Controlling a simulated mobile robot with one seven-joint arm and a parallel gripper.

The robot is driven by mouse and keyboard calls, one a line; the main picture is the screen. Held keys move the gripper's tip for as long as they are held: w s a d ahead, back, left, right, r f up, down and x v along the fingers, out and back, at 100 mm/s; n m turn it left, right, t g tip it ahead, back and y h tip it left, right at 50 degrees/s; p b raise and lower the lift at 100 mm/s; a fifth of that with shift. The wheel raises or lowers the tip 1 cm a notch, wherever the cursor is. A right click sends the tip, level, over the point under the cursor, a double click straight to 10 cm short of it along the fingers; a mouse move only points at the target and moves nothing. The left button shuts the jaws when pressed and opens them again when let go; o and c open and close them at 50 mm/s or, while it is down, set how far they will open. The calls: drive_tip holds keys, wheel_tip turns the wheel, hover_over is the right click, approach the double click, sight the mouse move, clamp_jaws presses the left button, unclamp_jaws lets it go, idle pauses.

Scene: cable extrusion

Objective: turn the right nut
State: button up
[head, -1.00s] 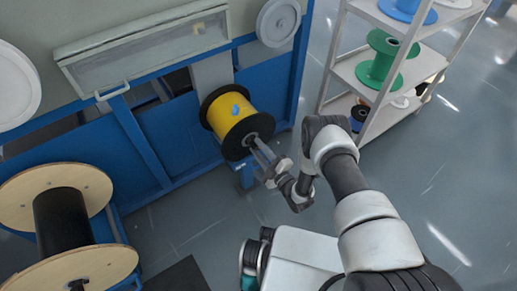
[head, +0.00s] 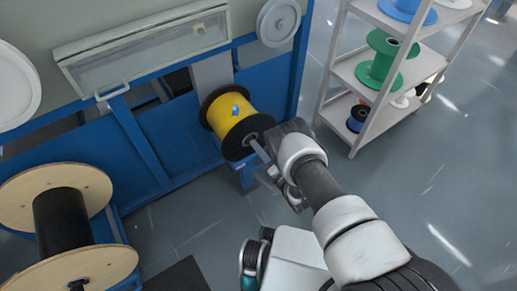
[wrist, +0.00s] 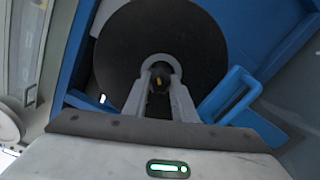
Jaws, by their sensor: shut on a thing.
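A spool of yellow cable (head: 226,107) with black flanges sits on the blue machine, left of my arm in the head view. In the wrist view its round black flange (wrist: 122,55) fills the upper middle, with a grey ring at the hub. The right nut (wrist: 160,76) shows as a small dark and brassy piece at the hub's centre, between my fingertips. My gripper (wrist: 160,92) points straight at the hub and is shut on the nut. In the head view my gripper (head: 259,149) reaches the spool's near flange; the nut itself is hidden there.
A blue handle-like bracket (wrist: 230,95) is close to the right of my fingers in the wrist view. A large wooden reel (head: 80,270) stands at the lower left. A shelf rack (head: 352,72) with a green spool (head: 383,62) stands at the right. The floor between is clear.

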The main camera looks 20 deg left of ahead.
drive_tip(key=shift+a+r+n, duration=0.1)
drive_tip(key=shift+r+n, duration=0.05)
drive_tip(key=shift+n, duration=4.75)
drive_tip(key=o, duration=1)
drive_tip(key=shift+o, duration=0.2)
drive_tip(key=shift+s, duration=0.1)
